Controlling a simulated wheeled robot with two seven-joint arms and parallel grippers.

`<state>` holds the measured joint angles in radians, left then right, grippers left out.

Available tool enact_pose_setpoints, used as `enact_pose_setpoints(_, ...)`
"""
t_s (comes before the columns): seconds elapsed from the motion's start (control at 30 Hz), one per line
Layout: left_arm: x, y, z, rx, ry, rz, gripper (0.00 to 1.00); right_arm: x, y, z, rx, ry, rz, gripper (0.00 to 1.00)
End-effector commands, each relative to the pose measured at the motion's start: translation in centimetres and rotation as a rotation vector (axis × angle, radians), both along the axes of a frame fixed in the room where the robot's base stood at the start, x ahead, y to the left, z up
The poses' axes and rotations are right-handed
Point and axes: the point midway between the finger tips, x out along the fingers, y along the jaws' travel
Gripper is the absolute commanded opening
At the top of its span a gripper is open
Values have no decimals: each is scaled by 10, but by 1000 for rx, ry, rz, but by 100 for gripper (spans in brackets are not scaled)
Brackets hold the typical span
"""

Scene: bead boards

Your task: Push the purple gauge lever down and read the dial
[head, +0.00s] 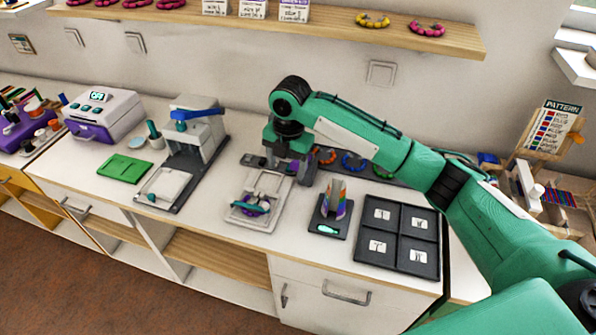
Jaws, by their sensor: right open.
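My right gripper (287,172) is open, above the counter just behind a small pale stand. The stand (238,216) has a light frame, with a small purple part (252,211) and a teal piece at its front. I cannot tell whether this purple part is the gauge lever, and no dial face can be made out. The gripper covers part of what lies behind the stand. My left gripper is not in view.
A press with a blue lever (196,114) stands left of the stand. A dark pad (323,227) with a multicoloured cone and a dark four-part tray (396,262) are to the right. A green mat (124,168) lies at left. A wooden shelf (330,22) runs above.

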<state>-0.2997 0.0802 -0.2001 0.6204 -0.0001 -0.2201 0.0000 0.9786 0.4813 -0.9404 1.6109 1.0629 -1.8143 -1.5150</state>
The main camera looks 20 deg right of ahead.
Motion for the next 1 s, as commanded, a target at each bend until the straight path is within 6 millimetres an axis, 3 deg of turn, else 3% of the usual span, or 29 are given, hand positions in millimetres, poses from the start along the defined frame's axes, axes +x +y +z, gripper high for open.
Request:
enact_pose_setpoints(0.03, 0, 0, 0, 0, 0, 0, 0, 11, -9, 15, -18, -3, 27, 64)
enact_pose_setpoints(0.2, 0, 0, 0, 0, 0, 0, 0, 30, -31, 48, -53, 9, 113, 64)
enact_pose_setpoints(0.43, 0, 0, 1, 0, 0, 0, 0, 37, -41, 58, -64, 19, 149, 64)
enact_pose_setpoints(0.57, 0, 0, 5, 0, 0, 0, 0, 36, -41, 44, -64, 21, 148, 64)
enact_pose_setpoints(1.0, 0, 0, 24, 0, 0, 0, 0, 35, -40, -46, -63, 22, 149, 64)
